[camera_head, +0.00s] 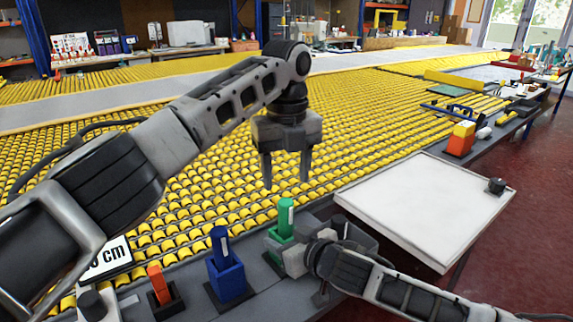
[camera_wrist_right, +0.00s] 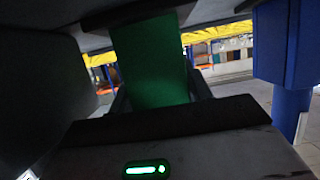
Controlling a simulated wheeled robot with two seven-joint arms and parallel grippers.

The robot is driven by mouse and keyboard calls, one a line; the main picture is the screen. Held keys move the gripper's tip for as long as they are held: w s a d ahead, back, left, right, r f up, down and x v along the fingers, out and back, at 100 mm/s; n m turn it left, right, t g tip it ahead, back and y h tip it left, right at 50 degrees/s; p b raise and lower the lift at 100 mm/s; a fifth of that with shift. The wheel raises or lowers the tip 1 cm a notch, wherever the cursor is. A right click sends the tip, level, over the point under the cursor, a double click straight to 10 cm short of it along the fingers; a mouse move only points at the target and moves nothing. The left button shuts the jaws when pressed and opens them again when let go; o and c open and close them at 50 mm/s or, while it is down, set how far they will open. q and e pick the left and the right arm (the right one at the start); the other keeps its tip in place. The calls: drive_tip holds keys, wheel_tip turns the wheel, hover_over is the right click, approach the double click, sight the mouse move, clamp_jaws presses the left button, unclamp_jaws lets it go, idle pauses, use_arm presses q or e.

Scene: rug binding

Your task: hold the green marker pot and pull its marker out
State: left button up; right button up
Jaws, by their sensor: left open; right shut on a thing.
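The green marker (camera_head: 286,219) stands upright in the green marker pot (camera_head: 279,236) near the front edge of the yellow roller bed. My right gripper (camera_head: 284,250) is shut on the green pot, low beside the bed; its jaws hide most of the pot. In the right wrist view a green surface (camera_wrist_right: 150,62), which looks like the pot, fills the space between the jaws. My left gripper (camera_head: 286,183) is open, pointing down with its fingertips just above the green marker. Nothing is between its fingers.
A blue pot (camera_head: 229,282) with a blue marker (camera_head: 219,246) stands to the left; its blue also shows in the right wrist view (camera_wrist_right: 283,45). An orange marker (camera_head: 157,281) stands in a dark holder further left. A white board (camera_head: 430,205) lies to the right.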

sight(287, 216)
use_arm(q)
wheel_tip(287, 216, down, 11)
drive_tip(key=shift+r, duration=0.15)
idle(0.4)
drive_tip(key=c, duration=1.1)
drive_tip(key=shift+r, duration=0.15)
drive_tip(key=shift+r, duration=4.15)
use_arm(e)
drive_tip(key=o, duration=1.2)
